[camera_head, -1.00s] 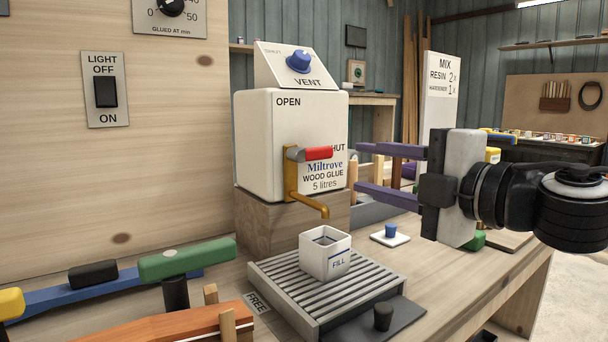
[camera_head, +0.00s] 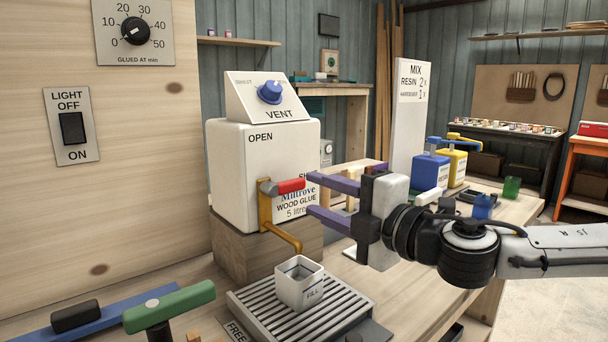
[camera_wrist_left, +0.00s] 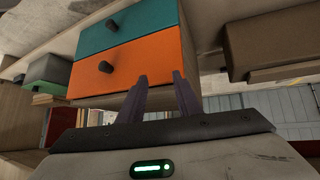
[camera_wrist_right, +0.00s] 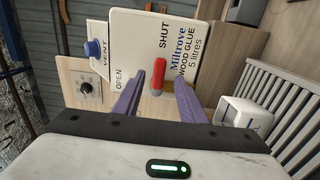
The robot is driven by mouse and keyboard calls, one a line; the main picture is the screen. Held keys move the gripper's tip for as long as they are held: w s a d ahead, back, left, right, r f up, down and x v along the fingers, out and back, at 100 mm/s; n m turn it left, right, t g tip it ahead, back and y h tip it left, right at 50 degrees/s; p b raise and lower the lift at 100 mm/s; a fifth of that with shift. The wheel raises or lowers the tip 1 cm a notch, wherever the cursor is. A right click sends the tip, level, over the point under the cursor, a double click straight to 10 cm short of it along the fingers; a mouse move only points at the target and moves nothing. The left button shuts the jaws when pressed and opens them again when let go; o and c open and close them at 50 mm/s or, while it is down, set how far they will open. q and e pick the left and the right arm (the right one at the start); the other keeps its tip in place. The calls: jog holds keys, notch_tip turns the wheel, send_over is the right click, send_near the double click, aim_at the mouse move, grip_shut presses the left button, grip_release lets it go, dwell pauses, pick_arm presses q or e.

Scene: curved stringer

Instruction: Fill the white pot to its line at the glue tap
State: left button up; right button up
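The white pot (camera_head: 299,287) stands upright on the slatted grate under the brass spout (camera_head: 296,243). Its front reads FILL below a dark line. No stream shows between spout and pot, and the level inside is unclear. The glue tank (camera_head: 230,170) has a red-handled tap lever (camera_head: 291,186) pointing right, to the SHUT side. My right gripper (camera_head: 311,199) is open, its fingertips just right of the red handle. In the right wrist view the handle (camera_wrist_right: 158,76) shows between the spread fingers, and the pot (camera_wrist_right: 240,113) is at right. My left gripper (camera_wrist_left: 160,84) is open and empty.
The blue VENT knob (camera_head: 270,92) tops the tank. A green-handled clamp (camera_head: 168,306) lies at front left. The slatted grate (camera_head: 335,318) sits on the bench. Blue (camera_head: 430,172) and yellow (camera_head: 456,166) containers stand behind my right arm.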

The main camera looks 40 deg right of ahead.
aim_at(298, 186)
jog(key=w+p, duration=0.1)
jog(key=w, duration=0.2)
jog(key=shift+r, duration=0.2)
jog(key=shift+w+a+f+p, duration=0.15)
jog(key=shift+w+p, duration=0.4)
jog(key=shift+w, duration=0.3)
grip_shut()
